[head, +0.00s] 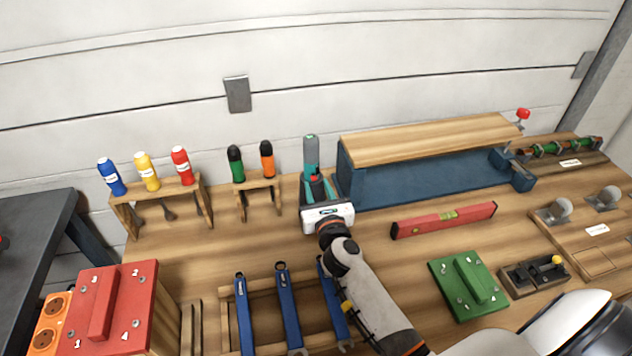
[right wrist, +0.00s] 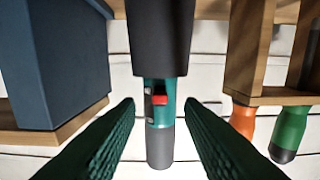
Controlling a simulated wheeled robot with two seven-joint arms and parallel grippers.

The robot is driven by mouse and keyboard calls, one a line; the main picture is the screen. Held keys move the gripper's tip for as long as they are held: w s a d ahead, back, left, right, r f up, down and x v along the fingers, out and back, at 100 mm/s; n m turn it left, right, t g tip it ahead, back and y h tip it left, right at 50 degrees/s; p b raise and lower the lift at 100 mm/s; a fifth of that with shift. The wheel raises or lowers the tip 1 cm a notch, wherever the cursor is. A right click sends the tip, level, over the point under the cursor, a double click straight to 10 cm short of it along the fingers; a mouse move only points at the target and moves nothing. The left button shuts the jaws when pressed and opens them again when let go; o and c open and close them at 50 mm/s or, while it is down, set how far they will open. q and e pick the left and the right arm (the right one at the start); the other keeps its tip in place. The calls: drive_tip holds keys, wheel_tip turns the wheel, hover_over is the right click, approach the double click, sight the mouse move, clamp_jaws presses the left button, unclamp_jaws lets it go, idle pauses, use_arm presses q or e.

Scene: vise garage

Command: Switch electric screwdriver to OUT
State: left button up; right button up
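The electric screwdriver (head: 311,152) stands upright at the back of the bench, teal with a grey end. It also shows in the right wrist view (right wrist: 160,150), along with its thick dark part. A small red switch (right wrist: 159,99) sits on its teal body; its position label is too small to read. My right gripper (head: 318,190) is in front of the screwdriver. In the right wrist view its two green ridged fingers (right wrist: 160,112) are apart, one on each side of the screwdriver, with gaps showing. My left gripper is in neither view.
A rack with green and orange screwdrivers (head: 267,159) stands close left.

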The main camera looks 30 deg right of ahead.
sight(314, 178)
drive_tip(key=shift+x, duration=1.1)
clamp_jaws()
drive_tip(key=shift+r, duration=0.1)
